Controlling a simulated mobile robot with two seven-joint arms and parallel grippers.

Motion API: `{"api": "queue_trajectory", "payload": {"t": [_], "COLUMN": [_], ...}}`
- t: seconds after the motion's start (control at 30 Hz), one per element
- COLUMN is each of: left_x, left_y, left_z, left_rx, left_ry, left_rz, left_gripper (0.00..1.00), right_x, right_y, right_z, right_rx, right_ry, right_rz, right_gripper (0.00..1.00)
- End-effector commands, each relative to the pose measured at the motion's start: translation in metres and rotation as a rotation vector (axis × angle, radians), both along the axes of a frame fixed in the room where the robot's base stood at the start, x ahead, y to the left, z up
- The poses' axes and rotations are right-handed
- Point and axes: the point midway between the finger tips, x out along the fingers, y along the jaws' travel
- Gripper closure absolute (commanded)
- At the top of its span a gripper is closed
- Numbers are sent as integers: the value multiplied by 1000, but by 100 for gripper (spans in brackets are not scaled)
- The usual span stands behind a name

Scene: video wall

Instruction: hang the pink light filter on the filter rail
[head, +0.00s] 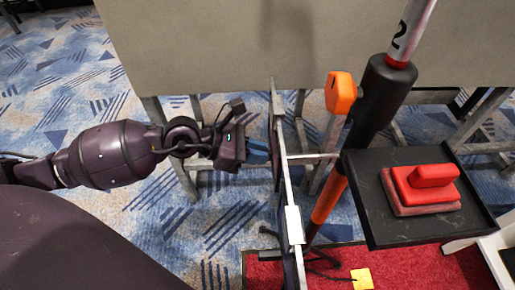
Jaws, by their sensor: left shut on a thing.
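My left gripper (262,150) comes in from the left, with blue fingers shut on a thin, dark, upright piece (277,152) seen almost edge-on. Its face is hidden, so I cannot tell its colour or confirm that it is the pink light filter. No clearly pink sheet shows elsewhere. A narrow pale metal bar (288,192), possibly the filter rail, runs just right of the fingers and carries a white block (294,225). I cannot tell whether the held piece touches the bar. My right gripper is out of view.
A black and orange stand (378,98) with an orange knob (341,92) rises right of the bar. A black tray (375,219) holds a red block (424,187). A grey panel (200,45) stands behind. Below are red carpet (340,262) and a yellow note (362,279).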

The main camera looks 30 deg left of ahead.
Motion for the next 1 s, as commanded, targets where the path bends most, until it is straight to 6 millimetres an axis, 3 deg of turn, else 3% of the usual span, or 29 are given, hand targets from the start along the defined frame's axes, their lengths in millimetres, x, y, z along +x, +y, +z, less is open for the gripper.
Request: {"api": "queue_trajectory", "payload": {"t": [0.23,0.27,0.43,0.77,1.0], "left_x": [0,0,0,-1,-14], "left_y": [0,0,0,2,21], "left_z": [0,0,0,1,12], "left_rx": [-1,-1,-1,1,3], "left_ry": [-1,-1,-1,0,0], "left_rz": [0,0,0,1,1], "left_gripper": [100,82,56,56,56], "right_x": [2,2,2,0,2], "right_y": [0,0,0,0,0], "right_z": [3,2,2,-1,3], "right_rx": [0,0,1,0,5], "right_ry": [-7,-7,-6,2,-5], "right_rz": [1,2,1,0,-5], "right_gripper": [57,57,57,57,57]}}
